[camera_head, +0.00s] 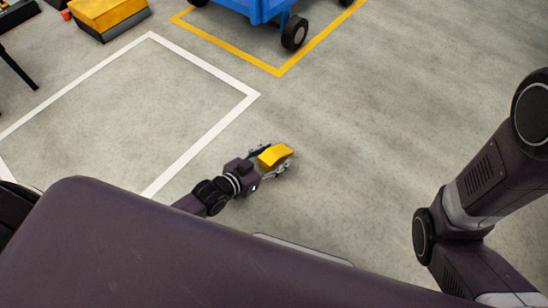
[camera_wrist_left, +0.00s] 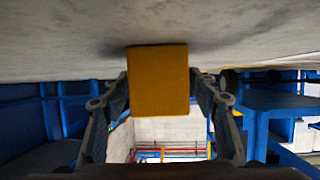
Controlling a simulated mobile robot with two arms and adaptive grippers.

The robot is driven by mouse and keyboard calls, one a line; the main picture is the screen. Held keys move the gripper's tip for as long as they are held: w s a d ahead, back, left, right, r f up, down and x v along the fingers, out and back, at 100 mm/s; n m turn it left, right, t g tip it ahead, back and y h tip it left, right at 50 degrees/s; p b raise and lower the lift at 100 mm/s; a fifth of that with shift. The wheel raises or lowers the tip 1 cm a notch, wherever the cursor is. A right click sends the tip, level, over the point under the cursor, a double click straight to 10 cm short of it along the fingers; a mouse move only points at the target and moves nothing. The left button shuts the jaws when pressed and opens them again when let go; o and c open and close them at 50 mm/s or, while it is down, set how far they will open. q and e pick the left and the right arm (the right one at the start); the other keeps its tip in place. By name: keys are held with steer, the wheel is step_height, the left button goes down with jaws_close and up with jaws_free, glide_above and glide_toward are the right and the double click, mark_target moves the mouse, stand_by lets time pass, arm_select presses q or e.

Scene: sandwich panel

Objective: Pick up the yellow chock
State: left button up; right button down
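The yellow chock (camera_head: 275,156) is at the end of my left arm, low over the grey floor in the head view. My left gripper (camera_head: 273,159) has one finger on each side of it. In the left wrist view the chock (camera_wrist_left: 158,80) fills the space between the fingers, and both fingers lie against its sides. The left gripper looks shut on it. Whether the chock still touches the floor cannot be told. My right arm shows at the right of the head view, but its gripper is out of frame.
A blue wheeled cart (camera_head: 262,10) stands inside a yellow floor outline at the top. A yellow and grey box-like object (camera_head: 108,14) is at the top left. A white floor outline (camera_head: 205,140) lies left of the gripper. The floor right of the chock is clear.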

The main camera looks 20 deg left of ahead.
arm_select(q)
steer(key=c, duration=1.2)
steer(key=shift+c, duration=0.7)
steer(key=shift+r, duration=0.15)
